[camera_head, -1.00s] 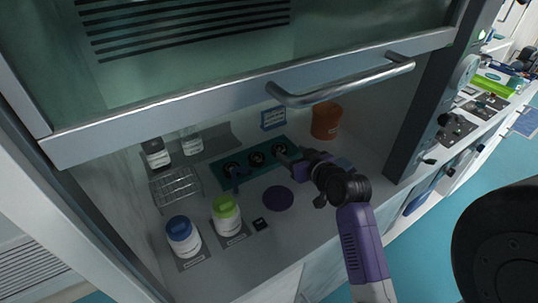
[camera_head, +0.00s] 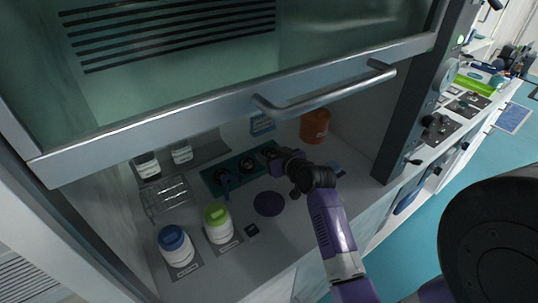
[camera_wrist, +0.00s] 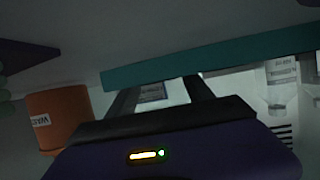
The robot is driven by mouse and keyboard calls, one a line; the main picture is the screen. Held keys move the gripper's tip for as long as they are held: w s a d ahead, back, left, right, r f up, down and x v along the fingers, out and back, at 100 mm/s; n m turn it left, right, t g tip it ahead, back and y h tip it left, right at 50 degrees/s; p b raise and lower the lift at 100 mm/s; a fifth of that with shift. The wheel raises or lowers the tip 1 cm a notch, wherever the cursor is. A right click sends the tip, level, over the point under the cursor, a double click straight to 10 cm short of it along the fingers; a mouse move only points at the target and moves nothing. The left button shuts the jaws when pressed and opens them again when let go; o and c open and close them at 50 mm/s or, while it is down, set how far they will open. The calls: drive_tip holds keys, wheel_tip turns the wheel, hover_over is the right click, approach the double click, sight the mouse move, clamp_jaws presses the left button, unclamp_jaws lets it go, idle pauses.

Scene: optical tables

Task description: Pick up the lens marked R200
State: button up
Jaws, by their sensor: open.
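No R200 marking is readable, so I cannot tell which is that lens. My gripper (camera_head: 269,154) is at the right end of the row, low over the mat, and covers what stands there. In the wrist view, my gripper's two dark fingers (camera_wrist: 163,92) are spread apart with no lens visible between them. The teal mat edge (camera_wrist: 230,65) crosses just beyond them.
An orange waste container (camera_head: 315,126) stands behind my gripper. A blue-capped bottle (camera_head: 176,246), a green-capped bottle (camera_head: 218,224) and a wire rack (camera_head: 168,193) are at the left. A purple disc (camera_head: 269,203) lies in front. The sash handle (camera_head: 325,92) hangs above.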

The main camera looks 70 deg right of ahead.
drive_tip(key=c, duration=1.2)
drive_tip(key=shift+o, duration=0.2)
drive_tip(key=shift+r, duration=0.1)
